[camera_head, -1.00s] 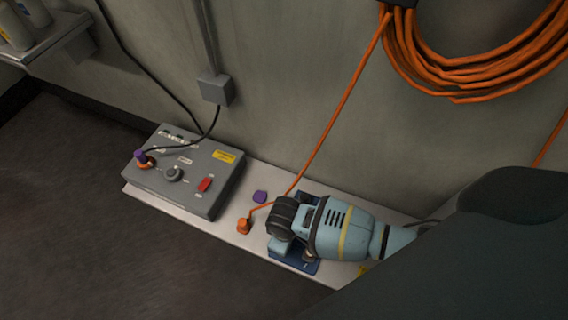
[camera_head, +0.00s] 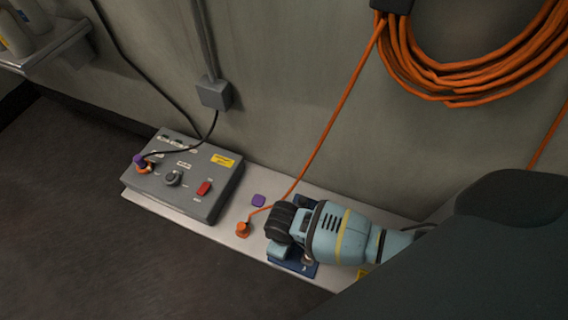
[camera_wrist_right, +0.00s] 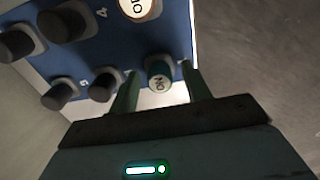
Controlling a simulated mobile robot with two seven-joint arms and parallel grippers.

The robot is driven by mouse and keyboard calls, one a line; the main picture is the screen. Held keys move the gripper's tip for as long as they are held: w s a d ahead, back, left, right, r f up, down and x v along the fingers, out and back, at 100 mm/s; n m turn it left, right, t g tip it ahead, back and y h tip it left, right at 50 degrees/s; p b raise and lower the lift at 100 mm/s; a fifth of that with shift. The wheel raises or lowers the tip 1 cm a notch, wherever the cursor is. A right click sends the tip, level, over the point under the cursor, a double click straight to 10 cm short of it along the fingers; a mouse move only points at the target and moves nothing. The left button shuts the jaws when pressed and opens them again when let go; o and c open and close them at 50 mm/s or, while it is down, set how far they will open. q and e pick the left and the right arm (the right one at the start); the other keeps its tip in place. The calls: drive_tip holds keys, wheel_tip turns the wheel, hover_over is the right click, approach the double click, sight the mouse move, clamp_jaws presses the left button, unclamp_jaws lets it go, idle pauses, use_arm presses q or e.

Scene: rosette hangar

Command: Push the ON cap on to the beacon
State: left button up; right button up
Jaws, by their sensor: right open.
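I cannot tell which thing is the beacon. My left gripper is out of view.
A grey switch box (camera_head: 190,178), an orange plug (camera_head: 243,229) and a purple piece (camera_head: 259,200) are on the pale strip by the wall. An orange cord hangs behind my arm.

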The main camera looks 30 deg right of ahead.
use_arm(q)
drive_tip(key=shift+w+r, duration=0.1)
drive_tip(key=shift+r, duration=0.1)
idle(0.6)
use_arm(e)
clamp_jaws()
use_arm(q)
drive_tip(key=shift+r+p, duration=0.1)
drive_tip(key=shift+p, duration=0.25)
use_arm(e)
drive_tip(key=shift+r, duration=0.1)
